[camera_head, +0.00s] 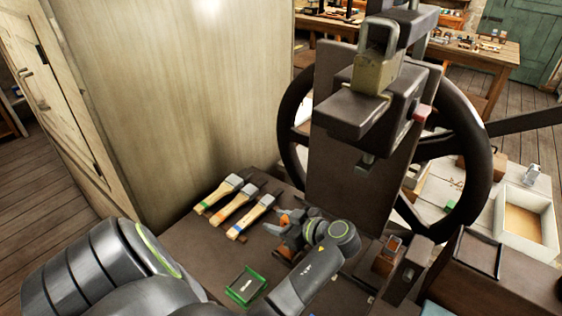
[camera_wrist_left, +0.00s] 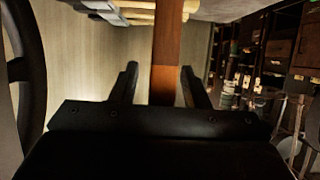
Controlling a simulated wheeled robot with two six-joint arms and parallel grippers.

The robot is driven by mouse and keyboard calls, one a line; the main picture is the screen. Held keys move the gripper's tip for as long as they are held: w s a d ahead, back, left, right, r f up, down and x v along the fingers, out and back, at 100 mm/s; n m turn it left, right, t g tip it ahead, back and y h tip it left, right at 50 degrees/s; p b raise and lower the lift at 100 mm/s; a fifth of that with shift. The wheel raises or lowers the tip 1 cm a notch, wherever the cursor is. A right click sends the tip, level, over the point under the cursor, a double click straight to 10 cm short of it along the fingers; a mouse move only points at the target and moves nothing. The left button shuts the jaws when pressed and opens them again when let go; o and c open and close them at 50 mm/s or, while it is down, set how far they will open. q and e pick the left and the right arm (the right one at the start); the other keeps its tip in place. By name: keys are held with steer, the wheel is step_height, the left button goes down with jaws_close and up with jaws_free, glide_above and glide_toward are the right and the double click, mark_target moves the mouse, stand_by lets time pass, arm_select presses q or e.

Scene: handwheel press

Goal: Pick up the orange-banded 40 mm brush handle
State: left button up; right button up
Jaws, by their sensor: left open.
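Three brushes lie side by side on the brown bench top in the head view. The orange-banded brush handle (camera_head: 231,209) is the middle one, pale wood with a grey head at its upper right end. A green-banded brush (camera_head: 214,197) lies to its left and a blue-banded brush (camera_head: 247,219) to its right. My left gripper (camera_head: 275,221) is open, to the right of the brushes and apart from them. In the left wrist view its fingers (camera_wrist_left: 160,78) stand apart with a red-brown strip (camera_wrist_left: 166,50) showing between them. Pale handles show beyond, at the top edge. My right gripper is out of view.
The press (camera_head: 355,130) with its large dark handwheel (camera_head: 483,180) stands right of the brushes. A pale wooden panel (camera_head: 190,100) rises behind them. A small green tray (camera_head: 246,287) sits on the bench in front. A cream box (camera_head: 525,222) is at far right.

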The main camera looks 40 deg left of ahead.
arm_select(q)
steer(key=shift+d+r, duration=0.15)
steer(key=shift+d, duration=0.25)
steer(key=shift+d+r, duration=0.1)
steer(key=shift+d, duration=0.15)
steer(key=c, duration=0.5)
steer(key=shift+a, duration=0.15)
steer(key=shift+c, duration=1.2)
steer(key=shift+a, duration=0.1)
jaws_close()
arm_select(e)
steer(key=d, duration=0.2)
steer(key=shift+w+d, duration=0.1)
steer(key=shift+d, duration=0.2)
